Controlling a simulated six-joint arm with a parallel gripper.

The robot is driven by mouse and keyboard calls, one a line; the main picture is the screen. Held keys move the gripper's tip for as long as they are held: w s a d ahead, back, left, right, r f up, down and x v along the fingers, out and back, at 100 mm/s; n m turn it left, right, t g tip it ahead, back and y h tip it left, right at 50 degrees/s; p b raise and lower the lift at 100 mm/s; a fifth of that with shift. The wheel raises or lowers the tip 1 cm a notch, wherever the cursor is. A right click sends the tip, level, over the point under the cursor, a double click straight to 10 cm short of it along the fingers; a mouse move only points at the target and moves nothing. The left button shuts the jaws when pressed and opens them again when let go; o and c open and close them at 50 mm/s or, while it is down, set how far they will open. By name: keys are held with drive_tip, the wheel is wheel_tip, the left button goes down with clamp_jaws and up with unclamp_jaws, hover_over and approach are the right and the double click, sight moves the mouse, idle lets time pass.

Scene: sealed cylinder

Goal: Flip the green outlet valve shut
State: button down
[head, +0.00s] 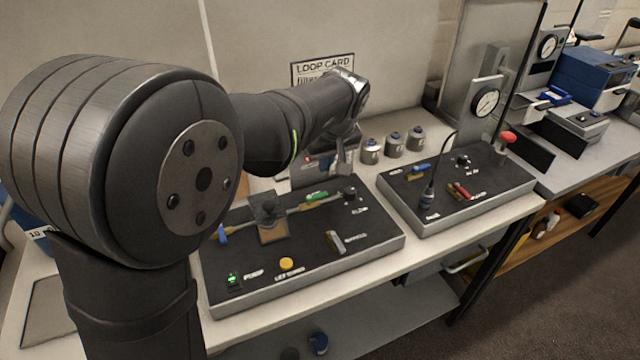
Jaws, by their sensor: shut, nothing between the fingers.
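The green outlet valve handle (315,196) is on the left black panel (370,250). It lies roughly along the grey pipe, on the pipe's right part. My gripper (343,168) hangs from the end of my arm, above and behind the right end of this pipe. It is shut and empty, and appears apart from the green handle. Its fingertips are small and dark in this view. A blue handle (222,234) sits at the left end of the same pipe, turned across it.
A square block with a dark knob (268,207) stands mid-pipe. The panel also carries a yellow button (286,263), a lit green pump switch (232,279) and a grey lever (335,241). Several small canisters (393,144) stand behind. A right panel (470,200) has a gauge (486,101).

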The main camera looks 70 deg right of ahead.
sight(325, 195)
idle(0.3)
drive_tip(key=x, duration=1)
drive_tip(key=shift+d, duration=0.1)
drive_tip(key=shift+s+m, duration=0.25)
drive_tip(key=shift+m, duration=0.65)
drive_tip(key=shift+s+a+m+g+h, duration=0.2)
drive_tip(key=shift+a+m+g+h, duration=0.2)
drive_tip(key=shift+m, duration=0.4)
drive_tip(key=m, duration=0.2)
drive_tip(key=s+a+m+g, duration=0.1)
drive_tip(key=m, duration=0.1)
drive_tip(key=shift+m, duration=0.3)
drive_tip(key=m, duration=0.1)
drive_tip(key=a+m+g, duration=0.1)
drive_tip(key=m, duration=0.1)
drive_tip(key=shift+s+a+m+g, duration=0.1)
drive_tip(key=shift+s+m+g, duration=0.05)
drive_tip(key=shift+m+g, duration=0.15)
drive_tip(key=m, duration=0.2)
drive_tip(key=a+m+g, duration=0.1)
drive_tip(key=m, duration=0.1)
drive_tip(key=shift+a, duration=0.2)
drive_tip(key=shift+s, duration=0.15)
